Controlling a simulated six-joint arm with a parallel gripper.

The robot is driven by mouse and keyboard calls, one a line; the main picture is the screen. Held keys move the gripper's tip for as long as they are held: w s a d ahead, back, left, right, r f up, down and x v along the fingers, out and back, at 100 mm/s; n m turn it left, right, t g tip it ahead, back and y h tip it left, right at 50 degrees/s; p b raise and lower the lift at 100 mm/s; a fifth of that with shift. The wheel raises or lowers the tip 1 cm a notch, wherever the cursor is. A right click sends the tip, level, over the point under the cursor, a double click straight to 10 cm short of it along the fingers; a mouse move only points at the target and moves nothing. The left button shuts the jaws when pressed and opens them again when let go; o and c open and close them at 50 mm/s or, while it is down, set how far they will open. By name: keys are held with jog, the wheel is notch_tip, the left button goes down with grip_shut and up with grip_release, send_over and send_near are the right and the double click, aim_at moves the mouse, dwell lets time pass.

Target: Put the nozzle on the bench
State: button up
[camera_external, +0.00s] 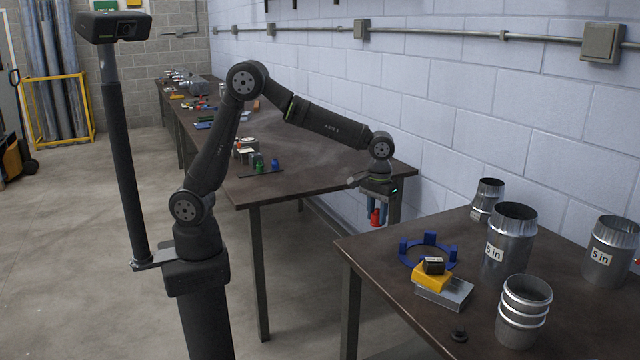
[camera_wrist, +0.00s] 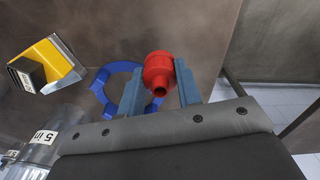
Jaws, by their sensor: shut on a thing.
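The nozzle is a small red piece with a round opening; in the wrist view the nozzle (camera_wrist: 158,72) sits between the two blue-grey fingers of my gripper (camera_wrist: 158,95). My gripper is shut on it. In the external view my gripper (camera_external: 375,205) points down with the red nozzle (camera_external: 376,217) at its tips. It hangs in the air around the gap between the long bench (camera_external: 310,165) and the nearer bench (camera_external: 390,270). The exact height above either bench top is hard to tell.
The nearer bench's left part is clear.

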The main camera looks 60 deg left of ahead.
jog(key=s+d+m, duration=0.3)
jog(key=s+d, duration=0.9)
jog(key=s, duration=0.1)
send_over(384, 270)
notch_tip(384, 270, down, 7)
jog(key=shift+s+r, duration=0.1)
jog(key=shift+f, duration=2)
jog(key=shift+f, duration=0.1)
jog(key=o, duration=0.9)
jog(key=shift+o, duration=0.2)
notch_tip(384, 270, up, 12)
